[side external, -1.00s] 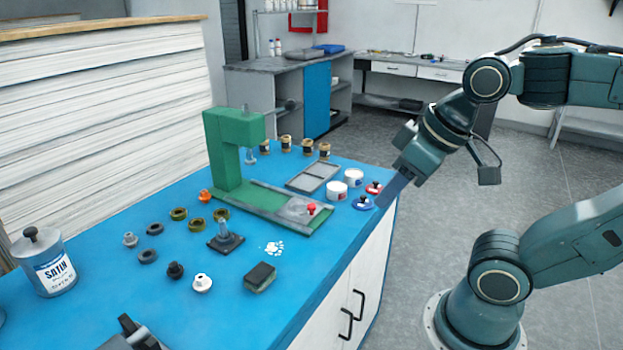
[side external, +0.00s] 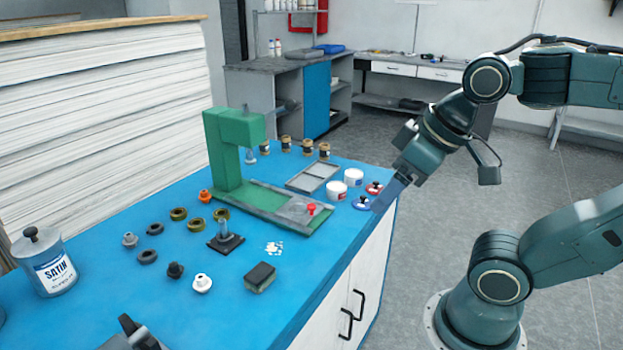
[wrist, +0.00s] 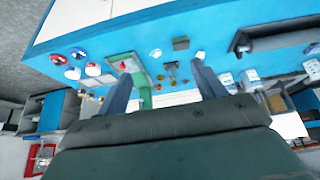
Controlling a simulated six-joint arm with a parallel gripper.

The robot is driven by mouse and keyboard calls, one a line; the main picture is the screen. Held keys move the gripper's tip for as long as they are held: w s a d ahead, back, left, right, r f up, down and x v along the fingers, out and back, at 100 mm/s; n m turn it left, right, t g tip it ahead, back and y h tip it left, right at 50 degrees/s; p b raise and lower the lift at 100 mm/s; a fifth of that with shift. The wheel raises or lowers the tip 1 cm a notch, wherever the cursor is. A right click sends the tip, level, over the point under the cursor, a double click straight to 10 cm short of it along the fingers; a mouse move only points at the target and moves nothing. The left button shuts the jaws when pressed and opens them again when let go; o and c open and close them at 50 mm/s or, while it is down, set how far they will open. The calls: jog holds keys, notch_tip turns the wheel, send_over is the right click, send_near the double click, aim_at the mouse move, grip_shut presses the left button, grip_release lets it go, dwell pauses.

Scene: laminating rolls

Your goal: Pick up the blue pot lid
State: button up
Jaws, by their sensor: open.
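The blue pot lid (side external: 362,203), a flat disc with a dark knob, lies on the blue bench top near its right edge. In the wrist view the blue lid (wrist: 78,53) is at the upper left, outside the space between the fingers. My gripper (side external: 383,201) is just right of the lid in the side view, its blue-grey fingers pointing down and left. Whether they touch the lid cannot be told there. In the wrist view my gripper (wrist: 161,72) has its two fingers spread apart with nothing held between them.
A red lid (side external: 374,188) lies close behind the blue one. Two white pots (side external: 337,191) stand just left of the lids. A green press (side external: 225,150) and a grey tray (side external: 313,176) are further left. The bench's right edge is close to the lid.

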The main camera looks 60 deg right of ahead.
jog(key=w+d+m+g+h, duration=0.1)
jog(key=w+d+m+g, duration=0.2)
jog(key=w+d+m, duration=0.95)
jog(key=w+d+f+m+g, duration=0.1)
jog(key=d+f+m, duration=0.1)
jog(key=d+f, duration=0.2)
jog(key=w+d+f+m, duration=0.2)
jog(key=d+f+m, duration=0.1)
jog(key=d, duration=0.7)
jog(key=w+d+f+m+g+y, duration=0.1)
jog(key=w+d+f+m, duration=0.1)
jog(key=d+f, duration=0.3)
jog(key=shift+d+f+m+g, duration=0.25)
jog(key=shift+d+m, duration=0.3)
jog(key=shift+d, duration=0.6)
send_over(364, 196)
jog(key=shift+f, duration=4.2)
